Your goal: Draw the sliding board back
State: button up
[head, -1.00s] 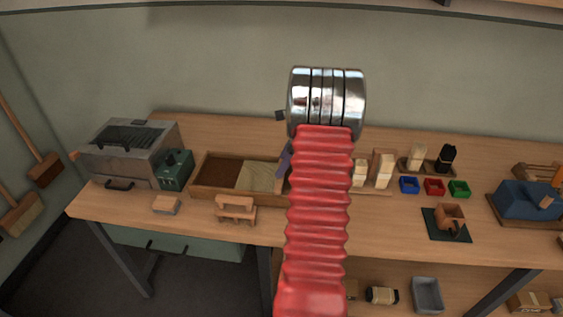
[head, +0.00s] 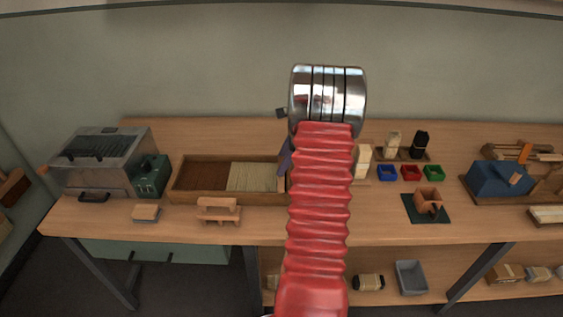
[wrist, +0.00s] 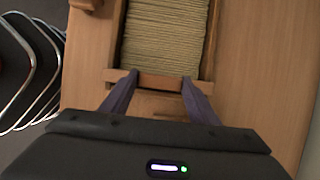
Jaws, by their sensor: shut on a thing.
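A shallow wooden tray (head: 205,200) stands on the bench left of my arm. In it are a dark brown part (head: 198,178) at the left and a pale striped slab (head: 252,177) at the right. The wrist view shows the stripes (wrist: 166,32) between the tray's side walls. My gripper (wrist: 160,84) is shut on a brown wooden end piece (wrist: 160,81) at the near end of the stripes, one purple finger on each side. I take this piece as the sliding board's end; its join to the slab cannot be made out. In the head view, my arm hides the tray's right end.
A grey metal box (head: 98,160) and a green unit (head: 150,176) stand left of the tray. A small wooden stand (head: 218,209) and a block (head: 146,213) lie in front. Coloured bins (head: 411,173) and wooden pieces are right of my arm.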

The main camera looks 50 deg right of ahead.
jog(key=shift+s+d, duration=0.25)
jog(key=o, duration=1.2)
jog(key=shift+s, duration=0.1)
jog(key=o, duration=0.3)
jog(key=shift+a, duration=0.1)
jog(key=shift+r, duration=0.1)
jog(key=v, duration=1.3)
jog(key=shift+r, duration=0.25)
